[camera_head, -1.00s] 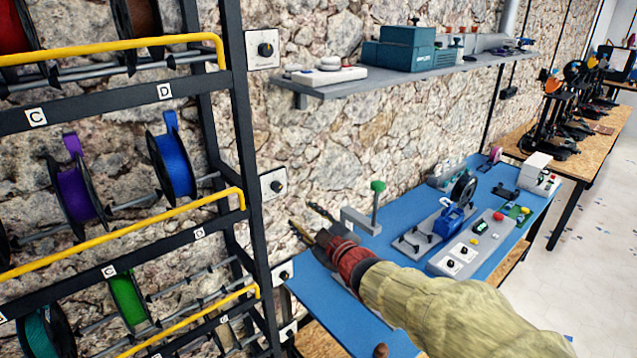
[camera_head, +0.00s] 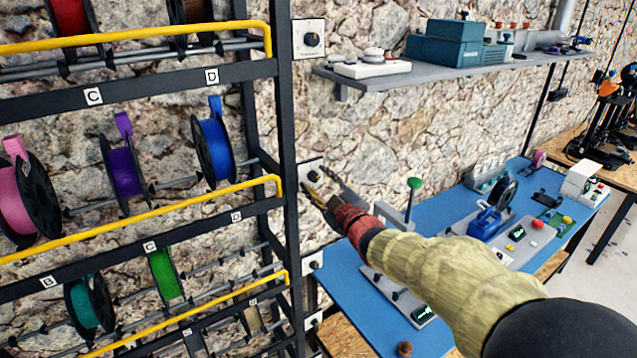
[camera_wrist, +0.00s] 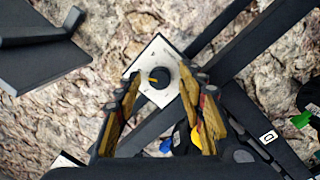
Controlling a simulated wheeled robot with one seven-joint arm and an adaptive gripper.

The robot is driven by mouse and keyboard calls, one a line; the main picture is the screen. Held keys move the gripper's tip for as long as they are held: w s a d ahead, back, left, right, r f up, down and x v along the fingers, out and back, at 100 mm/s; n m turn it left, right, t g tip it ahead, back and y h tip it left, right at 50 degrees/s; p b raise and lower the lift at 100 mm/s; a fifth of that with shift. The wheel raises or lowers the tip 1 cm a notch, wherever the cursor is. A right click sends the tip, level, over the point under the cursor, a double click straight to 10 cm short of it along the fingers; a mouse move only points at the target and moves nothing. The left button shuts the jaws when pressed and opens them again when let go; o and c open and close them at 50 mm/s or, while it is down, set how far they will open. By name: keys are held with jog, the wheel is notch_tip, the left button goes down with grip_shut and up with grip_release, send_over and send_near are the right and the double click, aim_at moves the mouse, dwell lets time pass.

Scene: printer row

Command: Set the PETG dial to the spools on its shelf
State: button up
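Several white plates with black dials run down the wall beside the rack: a top dial (camera_head: 311,39), a middle dial (camera_head: 313,173) and lower ones (camera_head: 312,263). Their labels are too small to read. My gripper (camera_head: 316,180) is in front of the middle dial and partly covers its plate. In the wrist view, the black dial (camera_wrist: 159,79) with a yellow pointer mark appears between the two spread fingers; no contact is visible. The middle shelf holds a pink spool (camera_head: 18,203), a purple spool (camera_head: 124,172) and a blue spool (camera_head: 214,150). A teal spool (camera_head: 84,306) and green spool (camera_head: 165,272) sit below.
The black rack post (camera_head: 287,130) stands just left of the dials, with yellow rails (camera_head: 130,220) along the shelves. A blue-topped bench (camera_head: 352,290) with devices lies below right. A grey wall shelf (camera_head: 460,70) is above right.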

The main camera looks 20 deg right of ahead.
jog(key=c, duration=0.4)
grip_shut()
